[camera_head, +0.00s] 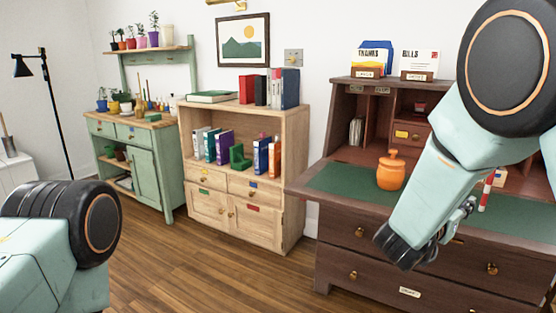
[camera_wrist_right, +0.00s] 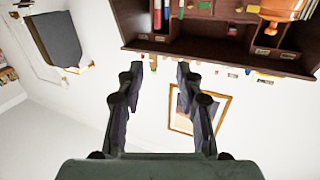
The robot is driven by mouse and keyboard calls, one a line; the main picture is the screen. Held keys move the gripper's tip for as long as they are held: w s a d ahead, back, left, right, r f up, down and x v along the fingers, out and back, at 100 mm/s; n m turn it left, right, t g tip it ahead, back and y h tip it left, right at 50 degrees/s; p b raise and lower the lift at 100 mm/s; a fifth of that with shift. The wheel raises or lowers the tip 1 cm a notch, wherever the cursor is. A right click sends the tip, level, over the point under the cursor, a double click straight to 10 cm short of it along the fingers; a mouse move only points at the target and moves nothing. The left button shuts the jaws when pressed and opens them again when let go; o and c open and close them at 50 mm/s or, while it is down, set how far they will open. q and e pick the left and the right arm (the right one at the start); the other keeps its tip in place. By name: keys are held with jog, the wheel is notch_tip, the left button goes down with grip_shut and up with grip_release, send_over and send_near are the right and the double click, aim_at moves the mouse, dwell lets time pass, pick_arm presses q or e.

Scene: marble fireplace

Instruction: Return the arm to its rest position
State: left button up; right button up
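My right arm (camera_head: 440,180) comes in from the upper right and hangs down in front of the dark wooden desk (camera_head: 345,240). Its gripper (camera_head: 405,248) is at the lower end, in front of the desk's drawers. In the right wrist view the gripper (camera_wrist_right: 160,68) has its two dark fingers spread apart with nothing between them. Of my left arm only a joint and a link (camera_head: 40,265) show at the lower left; its gripper is out of view.
On the desk's green top stand an orange lidded jar (camera_head: 390,172) and a red-and-white striped object (camera_head: 486,192), partly near my arm. A light wood bookcase (camera_head: 290,200) and a green cabinet (camera_head: 150,175) stand left. Wooden floor (camera_head: 215,265) is clear in front.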

jog(key=s+a+f+n+g+y+p, duration=0.1)
jog(key=s+a+f+n+y, duration=0.2)
jog(key=f, duration=0.4)
jog(key=s+a+f+n+y, duration=0.2)
jog(key=s+a+f+y, duration=0.15)
jog(key=f, duration=0.35)
jog(key=s+a+f+n+g+y+p, duration=0.1)
jog(key=s+a+f+n+y, duration=0.2)
jog(key=f, duration=0.5)
jog(key=s+a+f+g+y+p, duration=0.1)
jog(key=s+f+g, duration=0.2)
jog(key=s, duration=0.7)
jog(key=s+a+f+n+g+y+p, duration=0.1)
jog(key=s+f+g+y, duration=0.1)
jog(key=s, duration=0.8)
jog(key=s+a+f+n+g+y+p, duration=0.1)
jog(key=s+a+f+g, duration=0.1)
jog(key=s, duration=0.8)
notch_tip(320, 180, down, 2)
jog(key=shift+s+f+g+p, duration=0.15)
jog(key=shift+s+g+p, duration=0.2)
jog(key=shift+g, duration=0.55)
jog(key=shift+w+a+y, duration=0.1)
jog(key=shift+y, duration=0.15)
